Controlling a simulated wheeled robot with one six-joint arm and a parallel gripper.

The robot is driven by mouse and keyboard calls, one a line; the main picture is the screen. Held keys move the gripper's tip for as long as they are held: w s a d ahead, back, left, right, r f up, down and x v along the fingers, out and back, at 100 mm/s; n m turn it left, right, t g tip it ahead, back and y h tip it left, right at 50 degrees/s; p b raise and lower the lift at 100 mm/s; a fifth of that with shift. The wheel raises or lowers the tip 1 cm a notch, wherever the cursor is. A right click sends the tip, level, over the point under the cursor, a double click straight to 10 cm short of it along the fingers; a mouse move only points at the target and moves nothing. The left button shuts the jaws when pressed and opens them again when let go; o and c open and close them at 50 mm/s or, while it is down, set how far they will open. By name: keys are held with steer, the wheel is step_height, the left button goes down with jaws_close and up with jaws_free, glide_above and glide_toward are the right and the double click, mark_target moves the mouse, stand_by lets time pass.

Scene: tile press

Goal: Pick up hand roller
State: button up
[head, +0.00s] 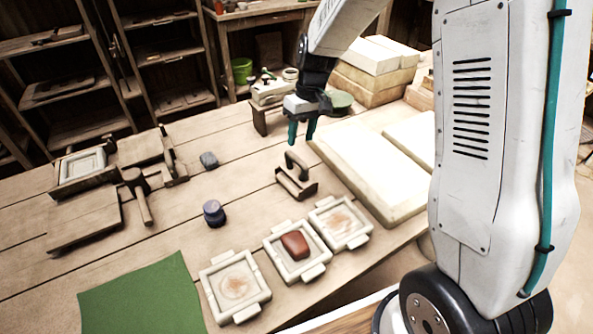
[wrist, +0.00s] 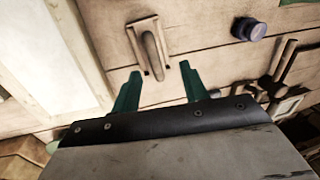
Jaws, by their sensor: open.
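What I take for the hand roller (head: 296,178) is a small pale wooden piece with a dark arched handle on top. It stands on the plank table, left of a large cream slab. It also shows in the wrist view (wrist: 147,44), just beyond the fingertips, its handle roughly between their lines. My gripper (head: 302,138) has teal fingers pointing down, and is above and behind the roller in the head view. In the wrist view my gripper (wrist: 160,70) is open, with nothing between its fingers and a gap to the roller.
Cream slabs (head: 365,170) lie right of the roller. Three framed tile moulds (head: 235,287) stand in front, the middle one holding a reddish lump (head: 295,245). A dark round jar (head: 213,212) and a wooden press (head: 85,220) are to the left. Planks around the roller's left side are clear.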

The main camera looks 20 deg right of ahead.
mark_target(296, 156)
steer(key=f, duration=0.4)
steer(key=w+a+f, duration=0.1)
steer(key=f, duration=0.7)
steer(key=shift+w+a, duration=0.15)
steer(key=shift+w, duration=0.2)
steer(key=shift+r, duration=0.1)
jaws_close()
